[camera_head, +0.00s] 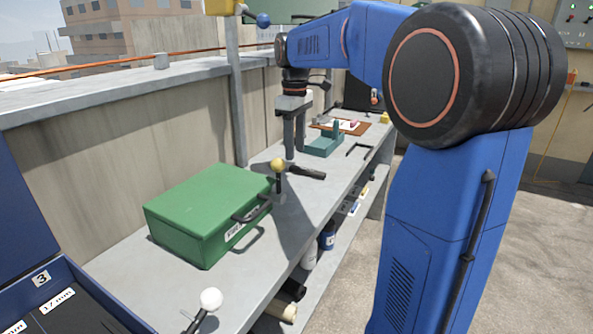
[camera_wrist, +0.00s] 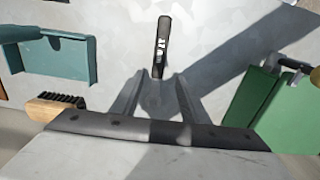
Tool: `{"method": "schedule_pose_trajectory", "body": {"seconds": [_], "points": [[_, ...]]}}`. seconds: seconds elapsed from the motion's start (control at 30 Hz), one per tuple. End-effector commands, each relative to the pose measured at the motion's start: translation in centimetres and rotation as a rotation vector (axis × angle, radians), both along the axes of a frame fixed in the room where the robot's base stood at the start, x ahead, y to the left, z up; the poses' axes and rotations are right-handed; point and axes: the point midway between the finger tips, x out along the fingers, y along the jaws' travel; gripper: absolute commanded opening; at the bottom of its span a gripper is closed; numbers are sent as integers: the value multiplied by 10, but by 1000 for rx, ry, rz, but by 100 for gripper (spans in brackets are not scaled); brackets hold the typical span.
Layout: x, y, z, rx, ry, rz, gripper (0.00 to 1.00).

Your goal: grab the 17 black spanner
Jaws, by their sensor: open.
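A slim black tool (camera_wrist: 162,48) with white markings lies on the grey bench in the wrist view. It also shows in the head view (camera_head: 306,172), just right of the green box. Its markings are too small to read, and I cannot tell whether it is the spanner. My gripper (camera_wrist: 157,84) is open and empty, with its fingers pointing at the tool's near end. In the head view my gripper (camera_head: 294,152) points down over the bench beside the tool. An open blue case (camera_head: 75,290) at the lower left bears labels "3" and "17 mm"; its dark inside is partly cut off.
A green box (camera_head: 205,212) stands left of the tool, with a yellow-knobbed lever (camera_head: 278,165) close by. A teal tray (camera_head: 324,144) lies farther back. A wooden brush (camera_wrist: 55,106) shows in the wrist view. A white-knobbed lever (camera_head: 210,299) stands near the case.

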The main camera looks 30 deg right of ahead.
Motion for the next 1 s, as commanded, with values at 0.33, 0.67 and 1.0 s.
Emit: {"method": "schedule_pose_trajectory", "body": {"seconds": [0.33,0.67,1.0], "points": [[0,-5,-39,0,1,0,41],[1,-5,-53,0,0,0,41],[1,-5,-52,0,0,0,0]]}}
